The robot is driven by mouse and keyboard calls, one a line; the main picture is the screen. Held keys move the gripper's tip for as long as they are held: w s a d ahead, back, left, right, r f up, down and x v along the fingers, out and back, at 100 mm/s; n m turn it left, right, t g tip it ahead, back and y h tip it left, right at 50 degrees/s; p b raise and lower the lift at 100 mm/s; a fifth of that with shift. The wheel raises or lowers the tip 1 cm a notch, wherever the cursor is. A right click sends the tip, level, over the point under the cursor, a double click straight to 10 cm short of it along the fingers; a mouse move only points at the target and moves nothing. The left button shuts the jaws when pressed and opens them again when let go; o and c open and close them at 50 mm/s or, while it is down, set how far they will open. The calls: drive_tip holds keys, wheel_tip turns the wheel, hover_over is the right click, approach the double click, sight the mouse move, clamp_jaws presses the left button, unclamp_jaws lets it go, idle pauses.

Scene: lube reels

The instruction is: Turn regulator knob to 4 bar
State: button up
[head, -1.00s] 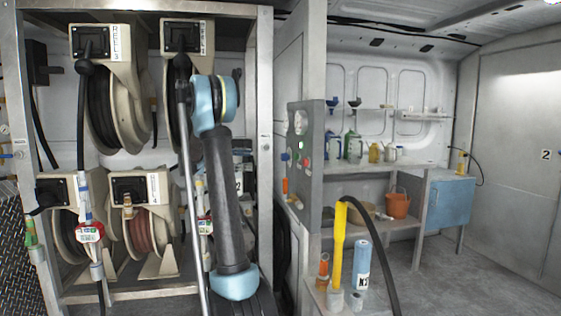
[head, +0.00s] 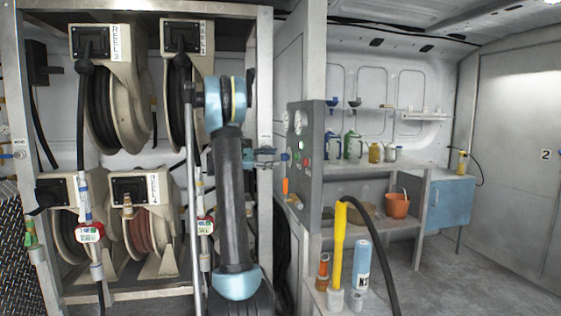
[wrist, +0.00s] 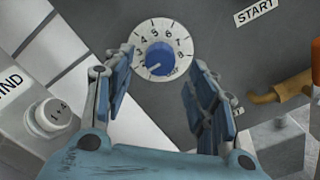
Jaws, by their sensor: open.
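The regulator knob (wrist: 160,58) is a round blue knob on a white dial plate (wrist: 178,35) with black numerals, on a grey panel. A short pale mark shows at the knob's lower left; the left finger lies close to the dial's left edge, where numerals are hard to read. My gripper (wrist: 158,78) is open, its blue-padded fingers on either side of the knob's lower part. The left finger is nearer the knob; a gap shows at the right finger. I see no clear contact. In the head view my gripper (head: 268,158) points right at the grey panel (head: 312,172).
A brass fitting (wrist: 278,93) and START label (wrist: 256,11) are at right. Hose reels (head: 110,100) fill the rack behind my arm. A yellow nozzle (head: 339,245) stands below the panel.

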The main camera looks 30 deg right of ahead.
sight(282, 157)
drive_tip(key=shift+x, duration=2.45)
drive_tip(key=shift+c, duration=0.4)
drive_tip(key=c, duration=1)
